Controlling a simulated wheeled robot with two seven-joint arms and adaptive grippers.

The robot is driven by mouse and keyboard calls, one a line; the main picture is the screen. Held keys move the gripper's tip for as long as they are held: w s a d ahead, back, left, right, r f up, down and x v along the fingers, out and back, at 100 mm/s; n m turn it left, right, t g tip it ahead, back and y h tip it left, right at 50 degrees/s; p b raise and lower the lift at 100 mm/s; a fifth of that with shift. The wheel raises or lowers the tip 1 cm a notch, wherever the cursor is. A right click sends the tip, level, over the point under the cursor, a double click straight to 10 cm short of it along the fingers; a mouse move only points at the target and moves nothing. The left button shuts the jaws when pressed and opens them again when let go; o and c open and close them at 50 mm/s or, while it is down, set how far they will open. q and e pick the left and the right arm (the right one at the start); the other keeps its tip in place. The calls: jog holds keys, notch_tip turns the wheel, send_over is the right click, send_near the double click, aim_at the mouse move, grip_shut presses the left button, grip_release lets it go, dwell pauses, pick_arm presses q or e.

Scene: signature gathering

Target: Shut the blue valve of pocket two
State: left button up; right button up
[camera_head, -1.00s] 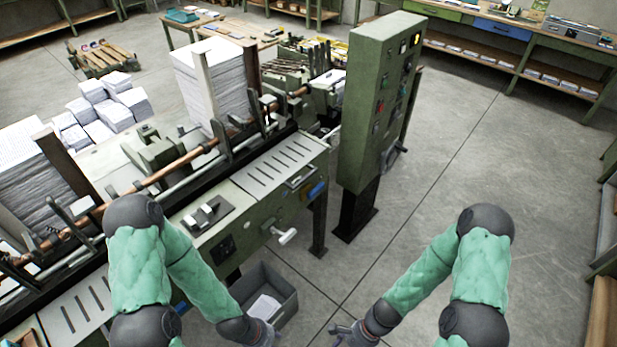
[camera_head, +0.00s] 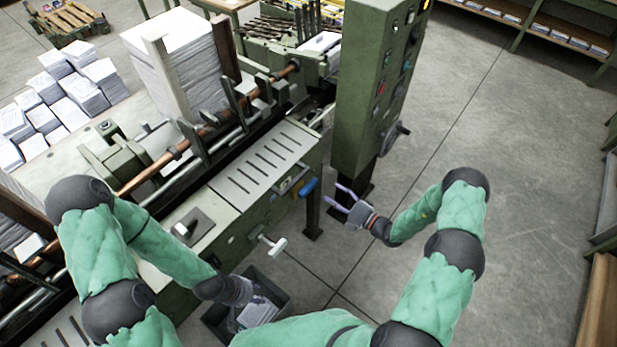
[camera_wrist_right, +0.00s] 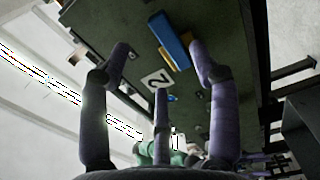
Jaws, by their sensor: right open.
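The blue valve handle (camera_head: 308,187) sits on the front side of the green machine, near its right end. In the right wrist view the blue valve handle (camera_wrist_right: 168,40) is a slanted bar beside a yellow part, with a white "2" plate (camera_wrist_right: 157,78) next to it. My right gripper (camera_head: 342,197) is open and empty, to the right of the handle and apart from it. In the wrist view its fingers (camera_wrist_right: 161,52) spread to either side of the handle, nearer the right finger. My left gripper (camera_head: 248,300) is low over the grey bin; its fingers are unclear.
A white-ended crank handle (camera_head: 272,246) juts from the machine front, left of the blue valve. A grey bin (camera_head: 212,322) with paper stands below it. A green control cabinet (camera_head: 362,90) rises behind my right gripper. The floor to the right is clear.

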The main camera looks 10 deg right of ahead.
aim_at(315, 184)
jog(key=b+x, duration=0.1)
jog(key=x, duration=0.9)
jog(key=shift+a, duration=0.15)
grip_shut()
